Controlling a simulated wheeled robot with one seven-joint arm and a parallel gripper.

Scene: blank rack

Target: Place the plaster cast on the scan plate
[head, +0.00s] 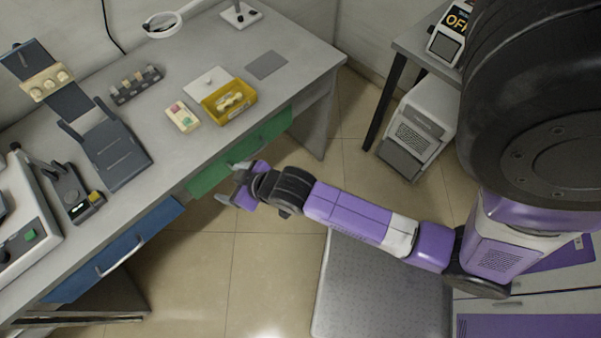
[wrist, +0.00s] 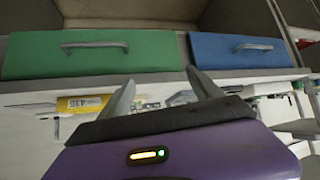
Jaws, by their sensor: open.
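My gripper (head: 232,183) is open and empty, in front of the bench near the green drawer (head: 205,180). In the wrist view its two fingers (wrist: 163,92) are spread apart. I cannot tell for certain which piece is the plaster cast; pale cream pieces (head: 231,101) lie in the yellow tray (head: 240,115) on the bench. I cannot tell which is the scan plate. The gripper touches none of these.
A cream block with pink and green marks (head: 183,117) lies left of the tray. A dark rack (head: 137,84) and a stepped device (head: 113,148) stand further left. The blue drawer (head: 120,250) looks shut. A white machine (head: 418,130) stands on the floor at right.

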